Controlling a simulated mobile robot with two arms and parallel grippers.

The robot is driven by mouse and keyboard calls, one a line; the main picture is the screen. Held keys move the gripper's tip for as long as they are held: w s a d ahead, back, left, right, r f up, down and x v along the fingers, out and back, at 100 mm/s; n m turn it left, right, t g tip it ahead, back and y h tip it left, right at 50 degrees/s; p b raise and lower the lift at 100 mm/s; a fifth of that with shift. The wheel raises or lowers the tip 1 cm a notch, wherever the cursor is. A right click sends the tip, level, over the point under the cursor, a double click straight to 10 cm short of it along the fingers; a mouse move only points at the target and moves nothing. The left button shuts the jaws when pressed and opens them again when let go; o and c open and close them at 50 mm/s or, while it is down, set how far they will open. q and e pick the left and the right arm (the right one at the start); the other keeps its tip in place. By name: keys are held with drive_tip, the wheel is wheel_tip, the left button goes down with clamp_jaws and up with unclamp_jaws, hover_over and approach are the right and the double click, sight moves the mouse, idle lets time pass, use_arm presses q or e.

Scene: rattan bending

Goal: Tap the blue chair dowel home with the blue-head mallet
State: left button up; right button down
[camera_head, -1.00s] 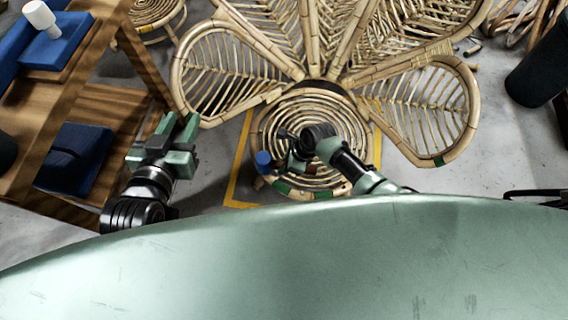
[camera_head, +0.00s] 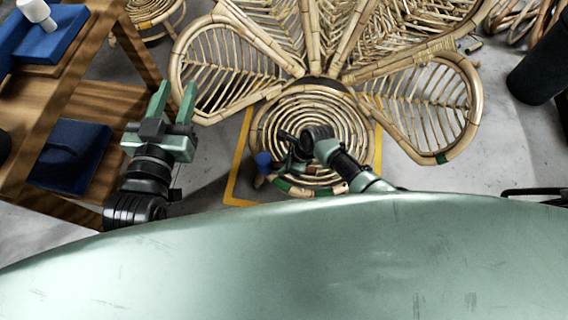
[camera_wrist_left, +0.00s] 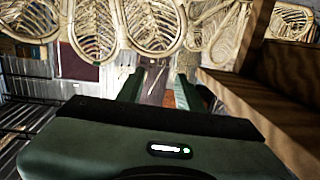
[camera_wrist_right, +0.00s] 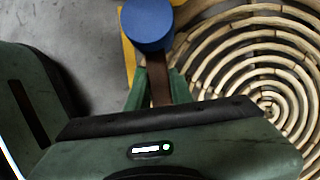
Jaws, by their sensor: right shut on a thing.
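The blue-head mallet is in my right gripper (camera_head: 292,158). Its blue head (camera_head: 263,159) is over the left front of the round rattan seat (camera_head: 318,112). In the right wrist view the blue head (camera_wrist_right: 147,24) is just beyond the fingers (camera_wrist_right: 159,88), which are shut on the brown handle (camera_wrist_right: 159,86). The spiral seat (camera_wrist_right: 255,70) is beside it on the right. My left gripper (camera_head: 173,103) is open and empty, left of the chair; its spread fingers also show in the left wrist view (camera_wrist_left: 161,88). I cannot make out the blue chair dowel.
The rattan chair's petal back (camera_head: 330,35) spreads behind the seat. A wooden bench (camera_head: 95,100) with blue pads (camera_head: 68,155) and a white-headed mallet (camera_head: 34,10) stands left, close to my left gripper. A black bin (camera_head: 538,70) is at right. Yellow floor tape (camera_head: 237,170) borders the seat.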

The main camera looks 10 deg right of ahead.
drive_tip(key=shift+w+f, duration=0.1)
drive_tip(key=shift+f, duration=0.55)
use_arm(q)
drive_tip(key=r, duration=0.1)
drive_tip(key=r+t, duration=0.2)
drive_tip(key=shift+d+r+h, duration=0.3)
drive_tip(key=shift+h, duration=0.1)
use_arm(e)
drive_tip(key=shift+r, duration=0.1)
